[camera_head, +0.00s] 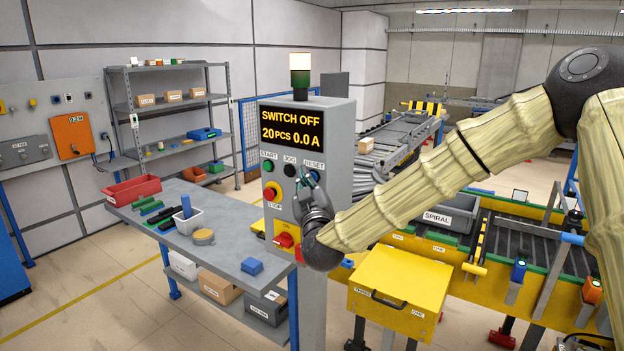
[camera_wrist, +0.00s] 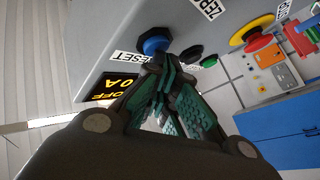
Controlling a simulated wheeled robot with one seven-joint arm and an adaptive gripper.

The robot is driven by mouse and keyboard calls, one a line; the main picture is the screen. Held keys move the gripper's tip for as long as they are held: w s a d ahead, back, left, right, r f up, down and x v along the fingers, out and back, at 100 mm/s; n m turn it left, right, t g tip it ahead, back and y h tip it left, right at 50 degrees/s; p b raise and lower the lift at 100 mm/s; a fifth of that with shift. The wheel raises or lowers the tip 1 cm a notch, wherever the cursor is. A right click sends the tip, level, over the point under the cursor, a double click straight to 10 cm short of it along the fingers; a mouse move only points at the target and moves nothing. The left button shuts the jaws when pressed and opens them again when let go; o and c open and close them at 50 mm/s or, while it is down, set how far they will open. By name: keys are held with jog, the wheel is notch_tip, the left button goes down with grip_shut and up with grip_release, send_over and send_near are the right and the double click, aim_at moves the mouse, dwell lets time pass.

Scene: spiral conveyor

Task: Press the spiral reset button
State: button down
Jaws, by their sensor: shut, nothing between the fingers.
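The grey control box (camera_head: 335,130) stands upright, with a display (camera_head: 291,127) reading "SWITCH OFF", "20PCS 0.0 A". Below it sit a green START button (camera_head: 268,166), a black JOG button (camera_head: 290,170) and a blue RESET button (camera_head: 315,175), mostly hidden behind my gripper. In the wrist view the blue button (camera_wrist: 155,42) shows beside its RESET label (camera_wrist: 123,61). My gripper (camera_head: 306,180) is shut and empty, its fingertips (camera_wrist: 158,62) right at the blue button's edge. I cannot tell whether they touch it or whether it is pressed in.
A red stop button (camera_head: 270,192) on yellow and a red switch (camera_head: 284,240) sit lower on the box. A grey table (camera_head: 226,262) with parts stands at left. A yellow case (camera_head: 400,285) and the conveyor (camera_head: 500,240) lie at right, under my arm.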

jog(key=shift+w+d, duration=0.1)
dwell(0.4)
jog(key=shift+s+a+b, duration=0.3)
jog(key=shift+s+a, duration=0.2)
jog(key=shift+s, duration=0.2)
dwell(0.3)
jog(key=s+a, duration=0.1)
jog(key=s, duration=0.1)
jog(key=s+a+b, duration=0.1)
jog(key=s+a, duration=0.1)
dwell(0.4)
dwell(0.4)
